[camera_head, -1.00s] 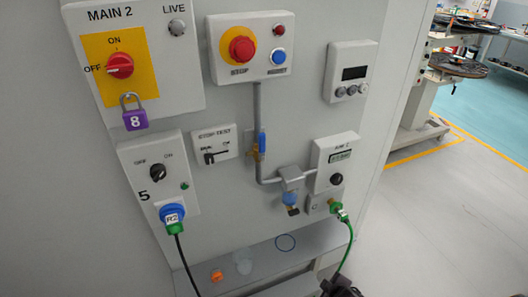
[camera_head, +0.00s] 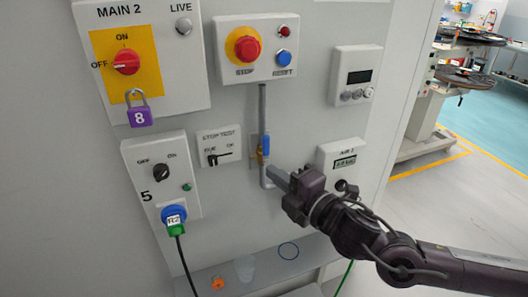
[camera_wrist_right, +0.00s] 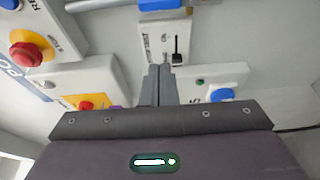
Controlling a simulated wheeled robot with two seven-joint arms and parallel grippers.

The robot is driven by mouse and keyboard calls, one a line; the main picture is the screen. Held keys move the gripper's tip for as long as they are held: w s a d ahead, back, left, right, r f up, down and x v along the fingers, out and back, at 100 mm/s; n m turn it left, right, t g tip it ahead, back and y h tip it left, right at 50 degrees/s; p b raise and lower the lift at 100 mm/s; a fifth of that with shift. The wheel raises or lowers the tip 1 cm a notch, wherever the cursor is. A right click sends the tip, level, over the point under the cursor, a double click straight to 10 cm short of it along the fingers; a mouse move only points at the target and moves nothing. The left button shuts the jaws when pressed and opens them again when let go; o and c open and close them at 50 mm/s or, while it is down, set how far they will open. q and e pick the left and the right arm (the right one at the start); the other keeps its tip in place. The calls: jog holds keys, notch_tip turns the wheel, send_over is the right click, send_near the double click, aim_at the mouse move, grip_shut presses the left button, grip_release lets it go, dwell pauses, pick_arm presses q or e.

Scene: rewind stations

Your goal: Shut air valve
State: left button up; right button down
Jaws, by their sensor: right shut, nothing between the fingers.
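The air valve is a brass body with a blue lever (camera_head: 266,146) on the grey vertical pipe of the panel. The lever stands upright, in line with the pipe. My right gripper (camera_head: 274,177) is shut and empty, with its fingertips just below and right of the valve in the head view. I cannot tell whether they touch the pipe. In the right wrist view the shut fingers (camera_wrist_right: 160,72) point at the panel, and a blue part, likely the valve lever (camera_wrist_right: 160,4), shows at the top edge. My left gripper is not in view.
The stop-test box (camera_head: 220,146) is left of the valve, and the red stop button box (camera_head: 229,62) is above. A ledge (camera_head: 310,250) runs below.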

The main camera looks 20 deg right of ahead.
aim_at(264, 150)
jog(key=shift+a+r, duration=0.1)
dwell(0.3)
jog(key=shift+w+d+p, duration=0.15)
jog(key=shift+w+p, duration=1.3)
jog(key=shift+w, duration=0.9)
jog(key=shift+w+d+p, duration=0.15)
jog(key=shift+w+p, duration=1.3)
jog(key=shift+w, duration=0.85)
jog(key=shift+w+a, duration=0.1)
